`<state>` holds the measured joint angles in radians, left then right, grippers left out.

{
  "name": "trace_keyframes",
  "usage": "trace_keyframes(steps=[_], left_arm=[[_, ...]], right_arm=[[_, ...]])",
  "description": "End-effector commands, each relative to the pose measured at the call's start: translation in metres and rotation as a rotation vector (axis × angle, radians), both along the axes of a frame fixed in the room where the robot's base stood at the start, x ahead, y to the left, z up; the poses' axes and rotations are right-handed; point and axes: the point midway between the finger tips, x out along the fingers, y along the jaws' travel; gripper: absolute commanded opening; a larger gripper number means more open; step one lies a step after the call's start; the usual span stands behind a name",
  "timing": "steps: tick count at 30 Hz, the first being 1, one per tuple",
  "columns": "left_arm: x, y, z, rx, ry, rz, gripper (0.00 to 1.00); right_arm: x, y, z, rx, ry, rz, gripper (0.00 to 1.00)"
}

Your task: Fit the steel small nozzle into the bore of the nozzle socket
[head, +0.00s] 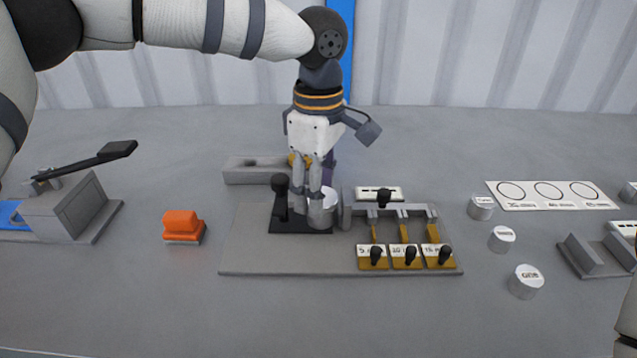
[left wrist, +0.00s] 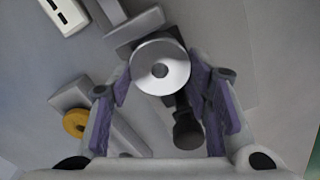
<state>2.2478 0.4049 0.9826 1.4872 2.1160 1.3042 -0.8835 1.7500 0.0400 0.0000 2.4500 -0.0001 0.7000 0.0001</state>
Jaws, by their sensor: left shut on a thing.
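My left gripper (head: 322,196) points down over the black base of the fixture plate, beside a black-knobbed lever. Its fingers are shut around a bright round steel part with a dark central hole, which I take to be the steel small nozzle (head: 325,213). In the left wrist view the steel small nozzle (left wrist: 147,78) sits between the purple finger pads (left wrist: 162,90). The nozzle socket cannot be told apart clearly; the fingers and the held part cover that spot. Whether the nozzle touches the fixture cannot be told. My right gripper is out of view.
The fixture plate (head: 290,262) carries the black-knobbed lever (head: 280,185) and several yellow switches at right. A grey block (head: 250,172) with a yellow ring (head: 298,160) stands behind. An orange block (head: 181,224) lies left. Several labelled round weights (head: 525,281) stand right. The front table is clear.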

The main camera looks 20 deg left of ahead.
Motion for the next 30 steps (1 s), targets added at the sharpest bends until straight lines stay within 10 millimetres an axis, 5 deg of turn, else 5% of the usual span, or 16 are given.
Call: trace_keyframes(steps=[5,6,8,19,30], left_arm=[[0.0,0.0,-0.004,0.0,-0.001,0.0,0.08],[0.0,0.0,-0.003,0.0,-0.002,0.0,0.54],[0.0,0.0,-0.003,0.0,-0.002,0.0,0.68],[0.0,0.0,0.003,0.0,-0.002,0.001,0.68],[0.0,-0.001,0.094,-0.003,-0.004,0.001,0.68]], right_arm=[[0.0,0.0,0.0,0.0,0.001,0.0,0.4],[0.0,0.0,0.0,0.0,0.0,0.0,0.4],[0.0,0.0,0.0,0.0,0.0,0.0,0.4],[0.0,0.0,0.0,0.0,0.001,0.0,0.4],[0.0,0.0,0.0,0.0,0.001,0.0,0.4]])
